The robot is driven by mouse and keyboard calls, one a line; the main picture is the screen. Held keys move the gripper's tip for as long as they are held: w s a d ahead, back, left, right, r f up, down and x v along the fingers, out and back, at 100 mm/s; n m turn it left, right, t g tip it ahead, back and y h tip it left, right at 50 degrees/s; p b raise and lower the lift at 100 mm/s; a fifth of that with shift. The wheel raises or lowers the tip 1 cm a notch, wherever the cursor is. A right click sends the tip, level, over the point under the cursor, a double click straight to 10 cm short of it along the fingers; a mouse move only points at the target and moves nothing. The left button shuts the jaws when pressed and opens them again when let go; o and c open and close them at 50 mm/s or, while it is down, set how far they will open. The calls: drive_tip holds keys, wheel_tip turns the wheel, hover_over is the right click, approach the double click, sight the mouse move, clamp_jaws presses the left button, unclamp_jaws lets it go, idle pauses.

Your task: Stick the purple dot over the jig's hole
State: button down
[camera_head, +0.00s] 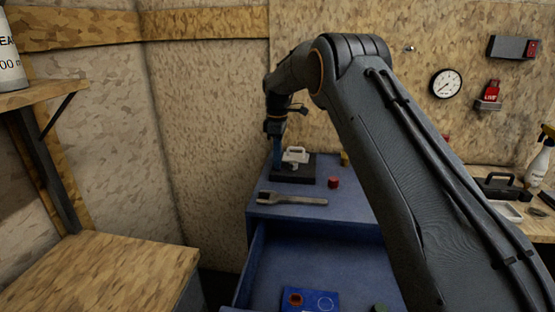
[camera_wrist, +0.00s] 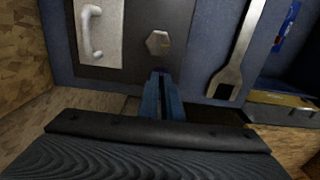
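A dark flat block (camera_head: 303,178), which looks like the jig, lies on top of the blue cabinet. A pale plate with a handle (camera_head: 296,156) sits on it, and the wrist view shows this plate too (camera_wrist: 111,45). A grey hexagonal piece (camera_wrist: 158,42) lies on the dark surface beside it. I cannot make out a hole. My gripper (camera_wrist: 161,76) has its blue fingers together just short of the hexagonal piece; it also shows in the head view (camera_head: 277,158), at the block's left edge. No purple dot is visible in either view.
A wrench (camera_head: 292,199) lies near the cabinet's front edge, with a red cylinder (camera_head: 333,182) behind it. The drawer (camera_head: 330,262) below stands open, holding a blue card (camera_head: 311,299) with an orange-red spot and a white ring. A wooden bench (camera_head: 100,275) stands at left.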

drive_tip(key=shift+f, duration=0.2)
drive_tip(key=c, duration=1.9)
unclamp_jaws()
drive_tip(key=shift+o, duration=0.2)
